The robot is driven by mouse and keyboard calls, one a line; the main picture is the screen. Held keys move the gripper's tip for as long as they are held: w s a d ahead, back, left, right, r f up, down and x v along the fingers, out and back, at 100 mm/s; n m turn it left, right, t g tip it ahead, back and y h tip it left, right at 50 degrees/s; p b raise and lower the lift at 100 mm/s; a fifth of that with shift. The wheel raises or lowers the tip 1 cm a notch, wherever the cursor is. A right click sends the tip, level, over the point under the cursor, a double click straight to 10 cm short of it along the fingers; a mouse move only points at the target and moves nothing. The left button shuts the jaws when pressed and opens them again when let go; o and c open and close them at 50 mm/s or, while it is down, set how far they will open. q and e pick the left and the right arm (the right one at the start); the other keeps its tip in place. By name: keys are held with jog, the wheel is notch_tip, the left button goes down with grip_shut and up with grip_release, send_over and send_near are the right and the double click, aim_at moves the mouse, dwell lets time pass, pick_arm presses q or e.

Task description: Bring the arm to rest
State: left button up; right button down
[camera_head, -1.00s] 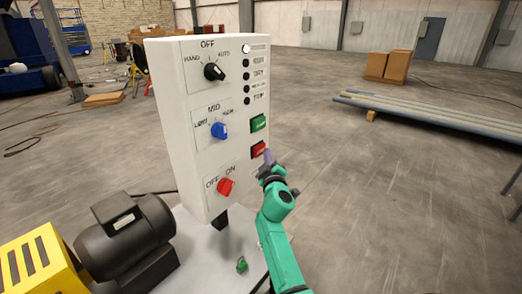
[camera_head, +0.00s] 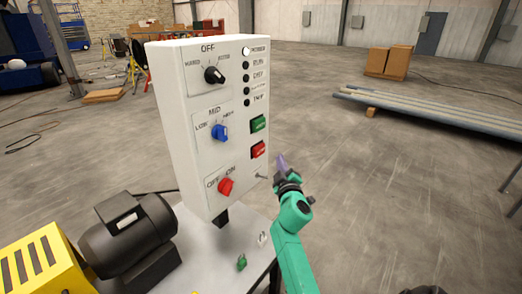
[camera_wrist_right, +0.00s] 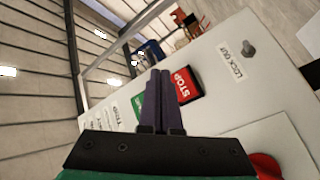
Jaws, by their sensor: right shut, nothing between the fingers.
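My right gripper (camera_head: 281,162) is shut and empty, just right of the white control panel (camera_head: 178,75) and apart from it in the head view. In the right wrist view its two dark fingers (camera_wrist_right: 161,90) are together, in front of the panel face. The red STOP button (camera_wrist_right: 186,85) shows right beside the fingers, and part of the green button (camera_wrist_right: 137,105) shows behind them. In the head view both the green button (camera_head: 258,124) and the red button (camera_head: 258,150) are unobstructed. My left gripper is not in view.
The panel carries a black selector (camera_head: 214,74), a blue selector (camera_head: 220,132) and a red switch (camera_head: 226,186). A dark motor (camera_head: 130,240) and a yellow guard (camera_head: 35,262) stand at lower left. Open floor (camera_head: 410,200) lies right of my arm; pipes (camera_head: 440,110) lie farther back.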

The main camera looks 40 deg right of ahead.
dwell(0.7)
jog(key=a+f+g+y, duration=0.1)
jog(key=a+f+y, duration=0.15)
jog(key=f, duration=0.65)
jog(key=a+f+g+y, duration=0.1)
jog(key=a+f+g, duration=0.15)
jog(key=f, duration=0.65)
jog(key=s+a+f+g+y, duration=0.1)
jog(key=s+a+f, duration=0.15)
jog(key=f, duration=0.45)
jog(key=s+a+f+g+y, duration=0.1)
jog(key=s+a+f, duration=0.1)
jog(key=s+f, duration=0.3)
jog(key=s+a+f+g+y, duration=0.2)
jog(key=s+f, duration=0.1)
jog(key=f, duration=0.5)
jog(key=s+a+f+g, duration=0.2)
jog(key=s+f, duration=0.4)
jog(key=s, duration=0.5)
jog(key=s+a+f+m+g+y, duration=0.1)
jog(key=s+a+f+g, duration=0.1)
jog(key=s+f, duration=0.4)
jog(key=s+a+f+g, duration=0.2)
jog(key=s+f+g, duration=0.2)
jog(key=s, duration=1.3)
notch_tip(320, 180, down, 3)
jog(key=shift+r+m+y, duration=0.15)
jog(key=shift+m+y, duration=0.15)
jog(key=shift+y, duration=0.05)
jog(key=shift+w, duration=0.15)
